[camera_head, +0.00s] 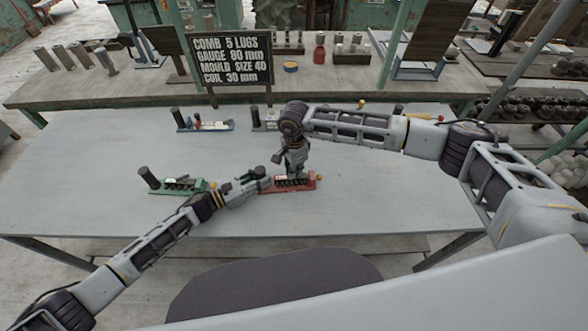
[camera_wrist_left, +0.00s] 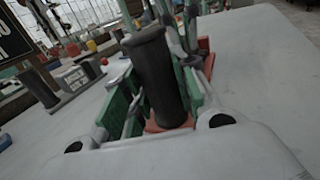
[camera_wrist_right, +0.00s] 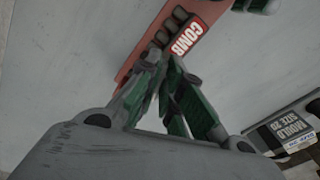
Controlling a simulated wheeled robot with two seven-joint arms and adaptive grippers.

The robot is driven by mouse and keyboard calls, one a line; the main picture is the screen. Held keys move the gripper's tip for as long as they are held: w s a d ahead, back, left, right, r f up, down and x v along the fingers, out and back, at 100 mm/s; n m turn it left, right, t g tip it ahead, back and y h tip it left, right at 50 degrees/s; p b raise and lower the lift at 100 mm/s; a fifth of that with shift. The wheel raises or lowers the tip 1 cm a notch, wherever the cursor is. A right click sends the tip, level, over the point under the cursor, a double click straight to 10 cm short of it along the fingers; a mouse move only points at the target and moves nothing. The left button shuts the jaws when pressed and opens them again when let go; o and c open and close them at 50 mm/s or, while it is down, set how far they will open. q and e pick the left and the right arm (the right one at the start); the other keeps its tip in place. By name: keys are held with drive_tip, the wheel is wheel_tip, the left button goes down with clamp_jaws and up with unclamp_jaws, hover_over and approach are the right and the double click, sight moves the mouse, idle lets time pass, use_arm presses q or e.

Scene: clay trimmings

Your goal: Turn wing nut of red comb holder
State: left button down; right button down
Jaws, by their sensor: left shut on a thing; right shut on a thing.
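The red comb holder (camera_head: 309,182) lies on the grey table near the middle. It also shows in the right wrist view (camera_wrist_right: 140,62), with dark lugs and a red "COMB" label (camera_wrist_right: 189,37). My left gripper (camera_head: 262,182) is shut on the dark upright handle (camera_wrist_left: 158,75) at the holder's left end. My right gripper (camera_head: 293,176) points down onto the holder from above. In the right wrist view its green-padded fingers (camera_wrist_right: 163,72) close together beside the label. The wing nut between them is hidden by the fingers.
A green holder (camera_head: 180,186) lies to the left, a blue holder (camera_head: 205,126) behind, and a grey one (camera_head: 265,124) near my right arm. A black sign (camera_head: 232,60) stands at the back bench.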

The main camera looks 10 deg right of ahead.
drive_tip(key=shift+n, duration=1.3)
drive_tip(key=c, duration=1.6)
unclamp_jaws()
drive_tip(key=shift+r, duration=0.15)
wheel_tip(320, 180, up, 12)
